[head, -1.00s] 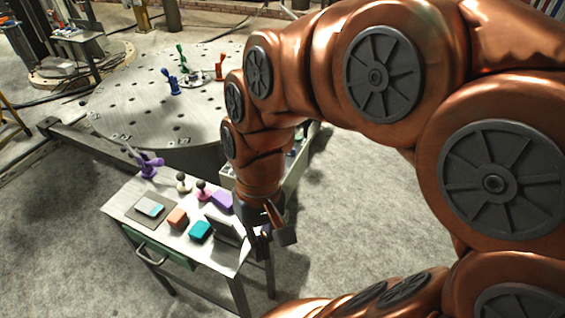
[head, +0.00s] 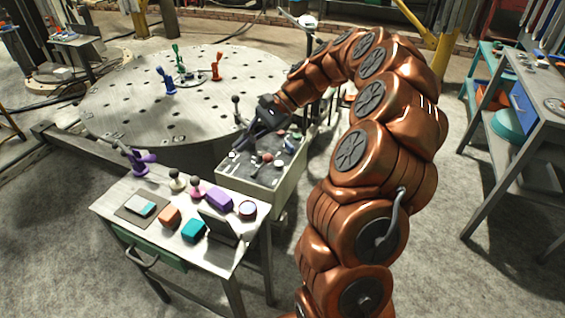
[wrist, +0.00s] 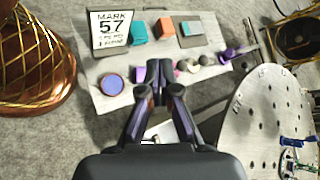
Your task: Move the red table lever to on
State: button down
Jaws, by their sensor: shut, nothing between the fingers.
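The red lever (head: 217,66) stands on the far right part of the round perforated metal table (head: 125,125), beside a green lever (head: 177,55) and a blue lever (head: 167,80). It looks roughly upright; I cannot tell its exact setting. My gripper (head: 243,140) is shut and empty, above the grey control box, to the right of and nearer than the red lever, well apart from it. In the wrist view my gripper (wrist: 156,82) points down toward the small table; the red lever cannot be made out there. The blue lever (wrist: 292,142) shows at the right edge.
A small metal table (head: 120,188) in front holds a purple lever (head: 138,158), colored blocks, knobs and a sign. The control box (head: 270,180) with several knobs stands between it and my arm. A shelf (head: 500,130) stands at right. Space above the round table looks mostly clear.

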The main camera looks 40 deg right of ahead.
jog(key=d+f+m+t+b, duration=0.1)
jog(key=d+f+m+t, duration=0.2)
jog(key=d, duration=1)
jog(key=d+f+m+t+b, duration=0.2)
jog(key=d+f+m, duration=0.5)
jog(key=d+f, duration=0.5)
jog(key=shift+s+d+m+t+h, duration=0.3)
jog(key=shift+s+d+t+h, duration=0.15)
jog(key=shift+d+t, duration=0.35)
send_near(262, 165)
jog(key=f, duration=0.1)
jog(key=shift+w+a+p, duration=0.55)
jog(key=shift+w+a, duration=0.2)
jog(key=shift+a, duration=0.05)
jog(key=shift+w+a+r, duration=0.1)
